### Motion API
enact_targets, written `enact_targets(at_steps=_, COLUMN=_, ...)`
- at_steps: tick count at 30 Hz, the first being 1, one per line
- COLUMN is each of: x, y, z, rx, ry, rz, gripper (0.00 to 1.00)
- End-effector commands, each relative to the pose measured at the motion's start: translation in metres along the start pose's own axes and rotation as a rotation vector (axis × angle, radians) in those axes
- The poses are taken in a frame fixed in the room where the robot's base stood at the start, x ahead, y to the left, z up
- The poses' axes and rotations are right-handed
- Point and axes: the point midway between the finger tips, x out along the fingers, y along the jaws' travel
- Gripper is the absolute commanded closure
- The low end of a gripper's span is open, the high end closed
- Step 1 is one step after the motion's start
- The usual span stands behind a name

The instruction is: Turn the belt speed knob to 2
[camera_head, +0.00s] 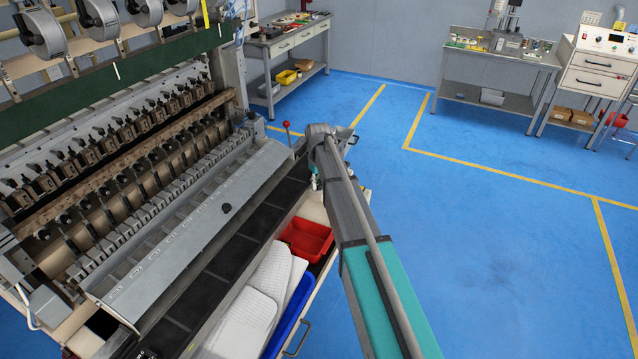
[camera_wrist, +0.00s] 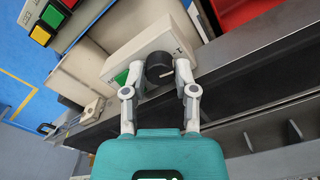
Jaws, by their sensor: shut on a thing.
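In the wrist view a round black knob (camera_wrist: 159,68) sits on a small white control box (camera_wrist: 128,53). My gripper (camera_wrist: 160,70) has one finger on each side of the knob and is shut on it. A pale line shows on the knob's face, but I cannot tell which number it points to. A small dark mark is printed on the box to the right of the knob; the other scale marks are hidden or too small to read. In the head view my arm reaches the machine's far right end and hides the knob and gripper.
A green button (camera_wrist: 121,77) is on the box left of the knob. Yellow, red and green buttons (camera_wrist: 45,26) show at the upper left. A dark belt (camera_wrist: 235,88) runs beside the box. In the head view, a red bin (camera_head: 307,240) and a red-tipped lever (camera_head: 287,126) are near my arm.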

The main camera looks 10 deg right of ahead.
Motion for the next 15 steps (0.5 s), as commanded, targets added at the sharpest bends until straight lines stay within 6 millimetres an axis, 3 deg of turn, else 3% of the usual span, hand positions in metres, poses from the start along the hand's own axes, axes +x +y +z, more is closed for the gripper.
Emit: enact_targets(at_steps=15, x=0.0002, y=0.0008, z=0.0007, rx=0.377, ry=-0.001, rz=0.0, gripper=1.0)
